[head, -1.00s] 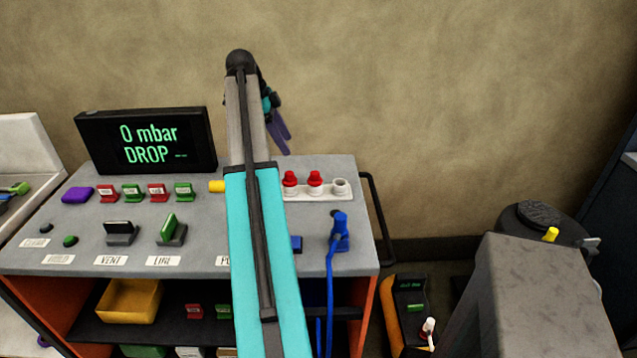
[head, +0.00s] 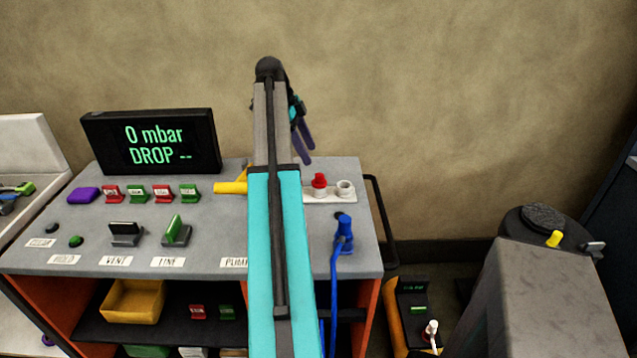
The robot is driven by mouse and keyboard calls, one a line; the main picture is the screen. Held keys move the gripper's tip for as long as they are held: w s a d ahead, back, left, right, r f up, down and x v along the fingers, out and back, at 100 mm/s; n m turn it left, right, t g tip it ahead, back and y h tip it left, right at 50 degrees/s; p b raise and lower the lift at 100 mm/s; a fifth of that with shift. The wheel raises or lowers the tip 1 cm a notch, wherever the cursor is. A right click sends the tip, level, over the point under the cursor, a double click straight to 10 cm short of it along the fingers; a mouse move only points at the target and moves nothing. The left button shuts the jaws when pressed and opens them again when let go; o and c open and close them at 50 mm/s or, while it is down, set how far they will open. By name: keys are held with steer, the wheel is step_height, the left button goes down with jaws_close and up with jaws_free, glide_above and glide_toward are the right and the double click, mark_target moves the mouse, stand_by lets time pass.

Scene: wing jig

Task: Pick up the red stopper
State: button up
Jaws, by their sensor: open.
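One red stopper (head: 319,181) stands upright in a white holder (head: 331,197) at the back right of the grey bench top. The holder's right seat is empty. The left part of the holder is hidden behind my arm. My gripper (head: 305,156), with purple fingers, is open and empty, with its fingers pointing down. In the picture it is up and slightly left of the visible stopper, apart from it.
A blue fitting with a hose (head: 343,235) stands in front of the holder. A yellow part (head: 232,187) is left of my arm. A black display (head: 152,141) reads "0 mbar DROP". Red and green clips (head: 150,193) line the bench. A black rail (head: 382,220) runs along the right edge.

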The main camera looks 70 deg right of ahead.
mark_target(319, 175)
steer(key=shift+p+x, duration=0.45)
steer(key=shift+x, duration=2.25)
steer(key=shift+p+x, duration=1.05)
steer(key=shift+x, duration=1.5)
steer(key=c, duration=1.1)
